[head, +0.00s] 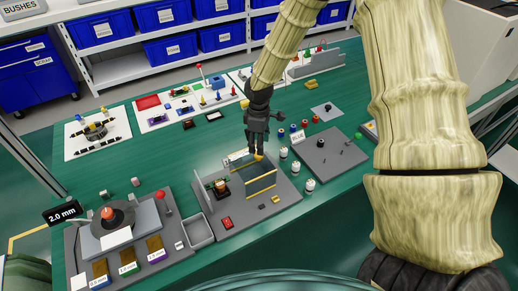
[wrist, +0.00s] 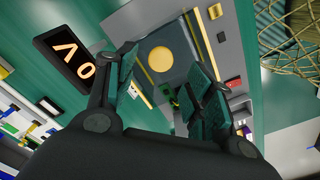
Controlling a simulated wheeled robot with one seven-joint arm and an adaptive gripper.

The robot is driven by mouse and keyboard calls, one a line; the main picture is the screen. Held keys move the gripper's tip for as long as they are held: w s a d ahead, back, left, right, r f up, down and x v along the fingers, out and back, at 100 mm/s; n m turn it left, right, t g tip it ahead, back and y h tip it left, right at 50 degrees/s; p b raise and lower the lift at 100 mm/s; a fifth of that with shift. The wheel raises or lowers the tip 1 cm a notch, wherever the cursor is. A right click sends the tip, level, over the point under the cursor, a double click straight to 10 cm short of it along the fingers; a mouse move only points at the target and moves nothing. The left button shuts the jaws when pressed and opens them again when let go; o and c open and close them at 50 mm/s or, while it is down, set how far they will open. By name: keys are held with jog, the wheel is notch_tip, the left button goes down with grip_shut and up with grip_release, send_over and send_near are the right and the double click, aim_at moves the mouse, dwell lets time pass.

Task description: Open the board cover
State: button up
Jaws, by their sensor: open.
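The board cover (head: 262,181) appears as a see-through panel with yellow edge strips on a grey board (head: 232,222) in the middle of the bench. A yellow round knob (head: 259,157) shows at its far side; in the wrist view the knob (wrist: 160,59) is a yellow disc on a dark grey plate. My gripper (head: 257,149) points down just above the knob. In the wrist view my gripper (wrist: 163,72) has its fingers spread on either side of the disc, with nothing held. I cannot tell whether a finger touches the cover.
A lit display (wrist: 68,63) stands close beside my gripper. A red switch (head: 227,222) sits on the board's front. A grey tray (head: 198,231) is left of it, and white-topped bottles (head: 309,186) stand on the right.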

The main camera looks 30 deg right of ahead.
notch_tip(320, 180, up, 7)
dwell(0.4)
dwell(0.4)
